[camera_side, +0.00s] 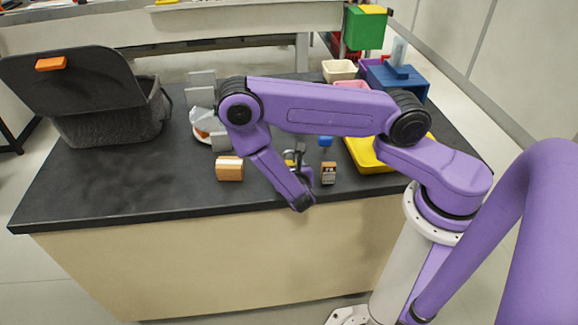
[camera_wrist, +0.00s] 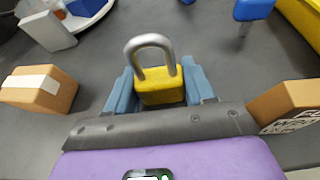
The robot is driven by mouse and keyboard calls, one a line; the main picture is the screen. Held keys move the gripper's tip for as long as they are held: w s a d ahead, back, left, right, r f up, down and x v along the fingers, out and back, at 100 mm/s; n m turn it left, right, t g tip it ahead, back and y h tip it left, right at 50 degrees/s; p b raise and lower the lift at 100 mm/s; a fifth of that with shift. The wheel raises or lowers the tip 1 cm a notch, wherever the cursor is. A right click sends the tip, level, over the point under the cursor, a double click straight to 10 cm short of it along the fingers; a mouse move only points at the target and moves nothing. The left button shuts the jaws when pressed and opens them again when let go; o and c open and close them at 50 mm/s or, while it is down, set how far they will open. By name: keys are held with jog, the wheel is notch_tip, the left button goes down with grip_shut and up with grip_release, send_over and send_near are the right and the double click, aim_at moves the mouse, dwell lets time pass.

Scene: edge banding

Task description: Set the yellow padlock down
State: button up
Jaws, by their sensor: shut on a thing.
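The yellow padlock (camera_wrist: 160,88) with its grey shackle sits between the two blue-grey fingers of my gripper (camera_wrist: 161,82) in the wrist view. The fingers are shut on its yellow body, and the shackle points away from the wrist. In the side view a small part of the yellow padlock (camera_side: 289,163) shows beside my gripper (camera_side: 298,158), near the front edge of the dark table (camera_side: 130,190). My wrist partly hides it there. I cannot tell whether the padlock touches the table.
A brown box with a pale strip (camera_side: 229,168) stands to the left, and a small labelled box (camera_side: 328,174) to the right. A blue object (camera_side: 326,142) and a yellow tray (camera_side: 372,158) lie beyond on the right. A dark open-lidded bin (camera_side: 110,118) stands at the left.

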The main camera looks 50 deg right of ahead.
jog(key=o, duration=1.1)
jog(key=shift+f, duration=0.15)
jog(key=shift+s+a+r, duration=0.1)
jog(key=shift+a+r, duration=0.05)
jog(key=shift+r, duration=0.05)
jog(key=v, duration=1.1)
jog(key=s+r+m+g+y, duration=0.3)
jog(key=s+r+m, duration=0.1)
jog(key=s+r, duration=0.1)
jog(key=s+r+m+g+y, duration=0.3)
jog(key=s+r+m, duration=0.2)
jog(key=r, duration=0.2)
jog(key=s+r+m+g+y, duration=0.3)
jog(key=s+r+m+y, duration=0.1)
jog(key=s+r+m, duration=0.1)
jog(key=shift+s+r, duration=0.3)
jog(key=shift+r, duration=0.2)
